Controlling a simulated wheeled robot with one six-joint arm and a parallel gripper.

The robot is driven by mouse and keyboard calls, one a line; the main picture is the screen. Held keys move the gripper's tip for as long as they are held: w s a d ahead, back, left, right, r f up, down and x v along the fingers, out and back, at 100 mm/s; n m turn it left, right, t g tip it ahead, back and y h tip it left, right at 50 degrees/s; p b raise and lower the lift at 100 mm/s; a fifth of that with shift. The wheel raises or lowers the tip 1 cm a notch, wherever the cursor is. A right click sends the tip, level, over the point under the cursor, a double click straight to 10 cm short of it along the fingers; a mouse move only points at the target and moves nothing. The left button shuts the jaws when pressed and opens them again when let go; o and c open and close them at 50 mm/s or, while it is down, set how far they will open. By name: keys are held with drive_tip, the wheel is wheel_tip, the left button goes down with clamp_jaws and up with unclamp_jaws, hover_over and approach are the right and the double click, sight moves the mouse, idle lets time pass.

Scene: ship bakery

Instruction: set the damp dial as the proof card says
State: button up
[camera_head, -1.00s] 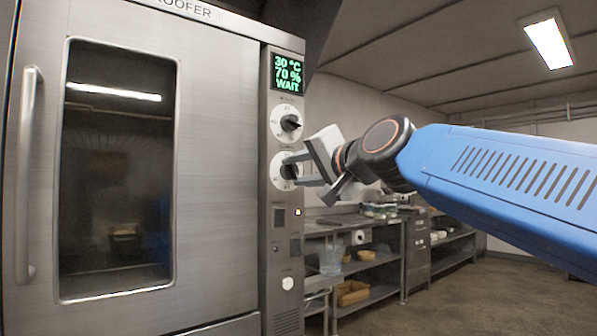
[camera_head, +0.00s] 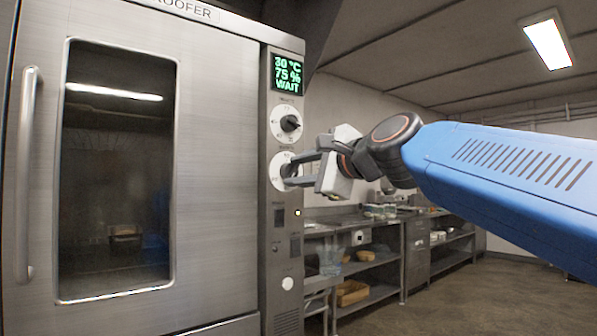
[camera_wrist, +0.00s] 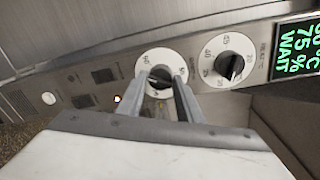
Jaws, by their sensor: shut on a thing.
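The damp dial is the lower white dial (camera_head: 282,172) on the proofer's control strip, with a dark knob at its centre. My gripper (camera_head: 290,176) is shut on that knob, its two fingers reaching in from the right. In the wrist view the fingers lie on both sides of the dark knob (camera_wrist: 160,82), partly covering the dial face. The green display (camera_head: 287,73) reads 30 °C, 75 % and WAIT. No proof card can be made out in these frames.
The upper dial (camera_head: 287,123) sits just above my gripper. The proofer door (camera_head: 215,200) with its long handle (camera_head: 27,175) is closed on the left. A steel bench (camera_head: 335,228) with shelves stands behind at the right. Floor at the lower right is clear.

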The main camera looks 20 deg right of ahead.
drive_tip(key=m, duration=0.4)
drive_tip(key=shift+d+r+m+y, duration=0.1)
drive_tip(key=shift+m+y, duration=0.2)
drive_tip(key=shift+m, duration=0.4)
drive_tip(key=o, duration=1)
drive_tip(key=shift+v, duration=5.9)
